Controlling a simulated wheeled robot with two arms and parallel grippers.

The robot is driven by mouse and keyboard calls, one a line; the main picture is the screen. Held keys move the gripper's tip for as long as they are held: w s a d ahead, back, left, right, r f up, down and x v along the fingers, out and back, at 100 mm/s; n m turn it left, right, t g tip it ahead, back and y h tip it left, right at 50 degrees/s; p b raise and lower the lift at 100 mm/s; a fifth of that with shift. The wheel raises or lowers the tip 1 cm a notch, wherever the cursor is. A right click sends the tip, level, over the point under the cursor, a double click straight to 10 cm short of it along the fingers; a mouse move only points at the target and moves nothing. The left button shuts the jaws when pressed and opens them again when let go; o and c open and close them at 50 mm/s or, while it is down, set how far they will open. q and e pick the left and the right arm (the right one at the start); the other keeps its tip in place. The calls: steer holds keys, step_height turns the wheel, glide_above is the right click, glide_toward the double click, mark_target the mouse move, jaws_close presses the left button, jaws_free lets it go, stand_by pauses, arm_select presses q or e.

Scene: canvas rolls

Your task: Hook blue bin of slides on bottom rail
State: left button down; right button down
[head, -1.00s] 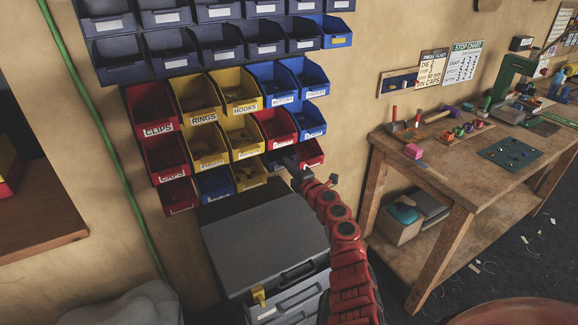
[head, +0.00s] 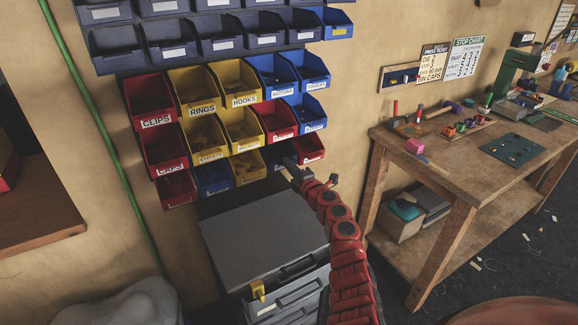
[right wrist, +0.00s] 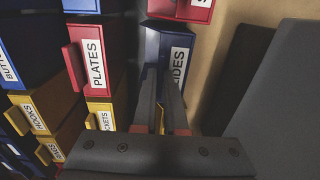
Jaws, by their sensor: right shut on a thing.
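The blue bin of slides (head: 275,154) is in the bottom row of bins, in the gap between a yellow bin (head: 250,167) and a small red bin (head: 309,149). In the right wrist view the blue bin (right wrist: 180,38) shows a white label ending in "IDES". My right gripper (head: 290,168) is shut on this bin at its front, and the fingers cover part of the label. The bottom rail behind the bins is hidden, so I cannot tell whether the bin's back is on it. My left gripper is not in view.
A red bin labelled PLATES (right wrist: 90,55) and several yellow bins hang close by. Below stands a grey cabinet (head: 262,230) with drawers. A wooden workbench (head: 450,170) with tools is at the right. A green cable (head: 100,150) runs down the wall at the left.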

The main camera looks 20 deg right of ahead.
steer(key=c, duration=0.9)
jaws_free()
steer(key=shift+s, duration=0.1)
steer(key=s+d, duration=0.1)
steer(key=s, duration=1.6)
steer(key=shift+s+d+f, duration=0.1)
steer(key=shift+s+d, duration=0.05)
steer(key=shift+d, duration=0.05)
